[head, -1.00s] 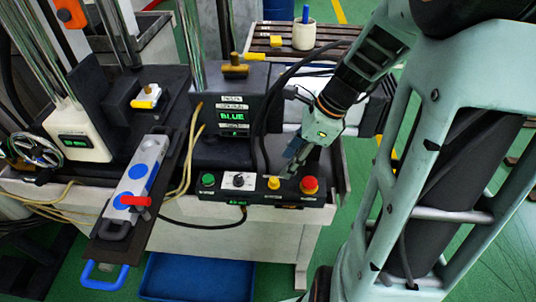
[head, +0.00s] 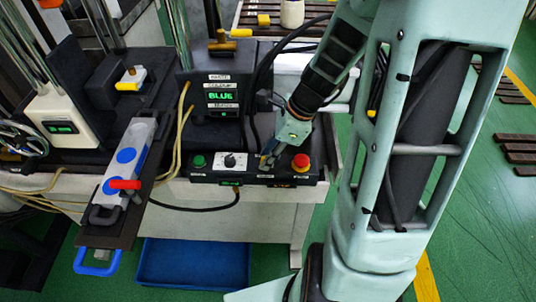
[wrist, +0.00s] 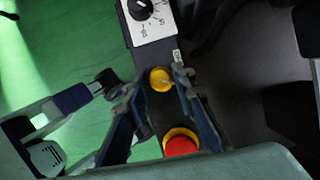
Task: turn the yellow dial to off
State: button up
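The yellow dial (wrist: 160,79) shows in the wrist view as a round knob on the black control box, between the fingers of my gripper (wrist: 157,82). The fingers are open, one on each side of it. The right finger is very close to the dial; I cannot tell whether it touches. In the head view my gripper (head: 268,158) points down at the box and hides most of the dial. The dial's pointer setting cannot be read.
The red emergency button (head: 300,162) stands just right of the dial, beside my fingers. A black knob on a white plate (head: 231,162) and a green button (head: 198,161) are to the left. Black cables (head: 256,100) hang behind the gripper. A display box (head: 222,95) reads BLUE.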

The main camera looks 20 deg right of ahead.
grip_shut()
jog(key=n+g+p, duration=0.1)
jog(key=n, duration=0.1)
jog(key=n+g+p, duration=0.1)
jog(key=n, duration=0.2)
jog(key=shift+w+r+n, duration=0.1)
jog(key=shift+w+n, duration=0.1)
jog(key=shift+n, duration=0.1)
jog(key=n+g+p, duration=0.1)
jog(key=n, duration=0.3)
jog(key=shift+w+g, duration=0.15)
jog(key=shift+g, duration=0.25)
jog(key=shift+n+g+h+p, duration=0.35)
jog(key=shift+n+g+h, duration=0.3)
jog(key=shift+n, duration=1.45)
jog(key=o, duration=0.6)
grip_release()
jog(key=shift+c, duration=0.2)
